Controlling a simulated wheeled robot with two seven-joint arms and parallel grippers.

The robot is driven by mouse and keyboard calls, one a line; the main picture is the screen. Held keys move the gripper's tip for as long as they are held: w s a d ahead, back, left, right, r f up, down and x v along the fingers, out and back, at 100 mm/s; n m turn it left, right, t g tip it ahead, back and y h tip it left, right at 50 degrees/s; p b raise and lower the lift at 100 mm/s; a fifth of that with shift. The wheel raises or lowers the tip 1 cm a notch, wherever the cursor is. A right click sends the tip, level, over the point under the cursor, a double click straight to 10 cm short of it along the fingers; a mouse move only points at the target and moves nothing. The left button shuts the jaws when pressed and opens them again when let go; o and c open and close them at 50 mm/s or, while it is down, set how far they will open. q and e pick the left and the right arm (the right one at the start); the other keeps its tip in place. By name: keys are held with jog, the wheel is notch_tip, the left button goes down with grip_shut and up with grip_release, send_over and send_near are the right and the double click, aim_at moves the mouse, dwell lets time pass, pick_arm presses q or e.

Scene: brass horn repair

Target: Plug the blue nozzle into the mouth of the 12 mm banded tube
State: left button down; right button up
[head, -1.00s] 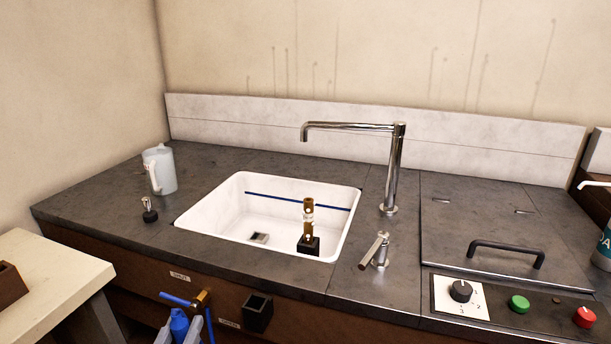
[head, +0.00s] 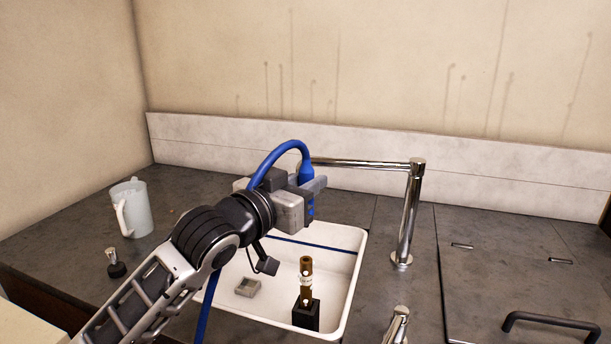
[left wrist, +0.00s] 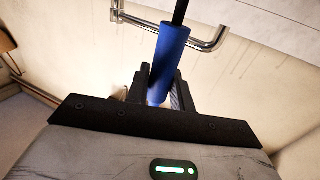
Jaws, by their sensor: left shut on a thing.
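My left gripper (head: 312,190) is raised over the back of the white sink and is shut on the blue nozzle (head: 306,173). A blue hose (head: 272,160) loops up from the nozzle and runs down past my arm. In the left wrist view the blue nozzle (left wrist: 167,62) stands between the two dark fingers (left wrist: 158,88). The brass banded tube (head: 306,270) stands upright in a black block (head: 306,315) in the sink, with a pale band around it. It is below the gripper and apart from the nozzle. My right gripper is not in view.
A white jug (head: 132,208) and a small black-based item (head: 115,264) stand left.

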pick_arm(q)
jog(key=shift+s, duration=0.1)
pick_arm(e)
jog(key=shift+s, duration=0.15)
pick_arm(q)
jog(key=shift+r+p, duration=0.15)
jog(key=shift+p, duration=0.15)
jog(key=shift+f+b, duration=0.3)
jog(key=shift+f, duration=0.5)
notch_tip(320, 180, down, 3)
jog(key=shift+f+b, duration=0.15)
jog(key=shift+b, duration=0.75)
jog(key=shift+f, duration=0.6)
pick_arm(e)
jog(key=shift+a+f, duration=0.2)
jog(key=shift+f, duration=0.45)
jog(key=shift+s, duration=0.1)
